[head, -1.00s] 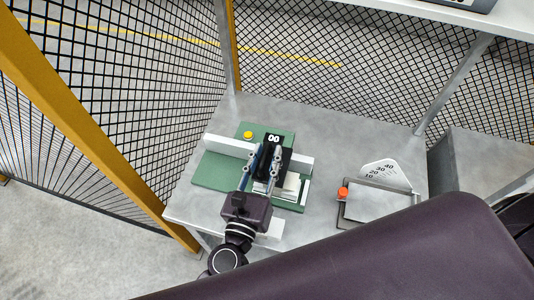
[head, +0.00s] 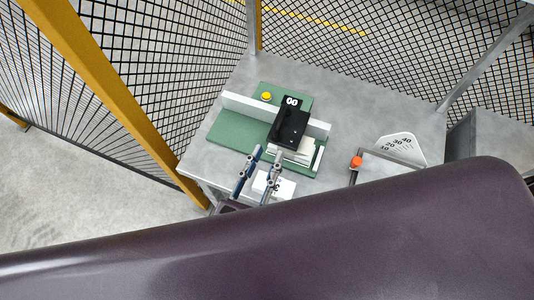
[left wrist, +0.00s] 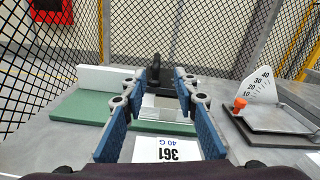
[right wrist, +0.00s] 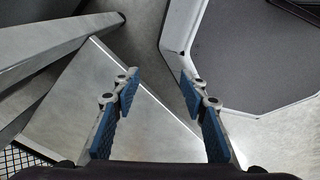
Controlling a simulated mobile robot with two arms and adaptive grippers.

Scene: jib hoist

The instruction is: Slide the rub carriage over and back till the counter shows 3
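The black rub carriage (head: 291,126) sits across a white rail (head: 251,107) on a green base board (head: 236,132). The counter (head: 291,101) at its far end reads 00. In the left wrist view the carriage's dark upright part (left wrist: 156,69) stands beyond the fingertips. My left gripper (head: 260,168) is open and empty, on the near side of the carriage and apart from it; it also shows in the left wrist view (left wrist: 164,86). My right gripper (right wrist: 158,82) is open and empty, with no task object in its view.
A yellow button (head: 266,96) is on the board, and a pale stack (head: 292,153) lies by the carriage. A white block marked 361 40 G (left wrist: 165,149) lies under my left gripper. A scale with an orange knob (head: 356,162) stands right. Mesh fencing (head: 150,70) closes the left.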

